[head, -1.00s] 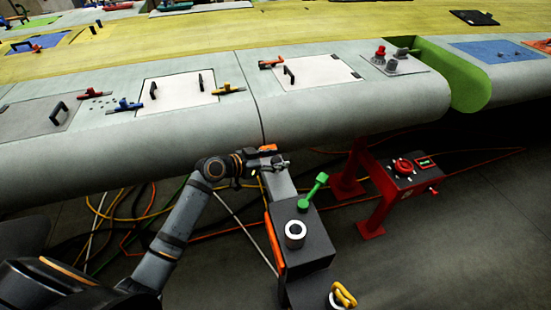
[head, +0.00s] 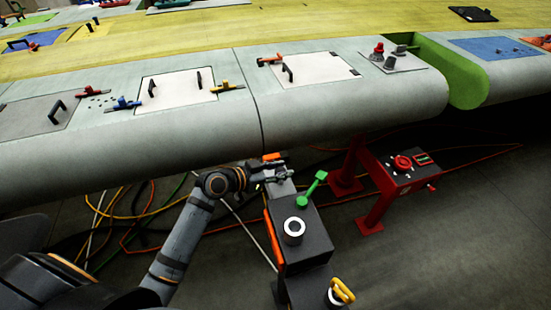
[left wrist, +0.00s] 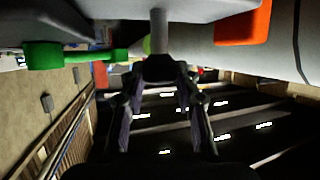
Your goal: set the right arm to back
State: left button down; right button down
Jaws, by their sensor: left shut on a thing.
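A dark pedestal (head: 304,248) stands below the wing's front edge, with a green lever (head: 313,190) tilted up on it and a white-ringed round knob (head: 294,227). My left gripper (head: 277,172) is at the pedestal's far end, beyond the green lever. In the left wrist view, its fingers (left wrist: 158,90) close around the dark end of a pale grey post (left wrist: 158,32). The green lever also shows at the left there (left wrist: 75,56), apart from the fingers. In the head view the gripper mostly hides what it holds. My right gripper is not in view.
The wing's curved front edge (head: 150,150) is close above my left gripper. A red stand (head: 375,207) with a dial is to the right. A yellow handle (head: 343,290) is at the pedestal's near end. Loose cables (head: 120,225) lie on the floor to the left.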

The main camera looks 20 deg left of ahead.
aim_at(281, 192)
pick_arm(q)
jog(key=s+d, duration=0.1)
jog(key=s, duration=0.1)
jog(key=shift+s+d, duration=0.35)
jog(key=shift+d, duration=0.05)
jog(key=shift+f, duration=0.15)
jog(key=c, duration=1.4)
grip_release()
jog(key=o, duration=0.4)
jog(key=shift+s+d, duration=0.1)
jog(key=shift+s, duration=0.05)
jog(key=shift+o, duration=0.2)
jog(key=shift+a, duration=0.25)
jog(key=v, duration=0.7)
jog(key=shift+r, duration=0.3)
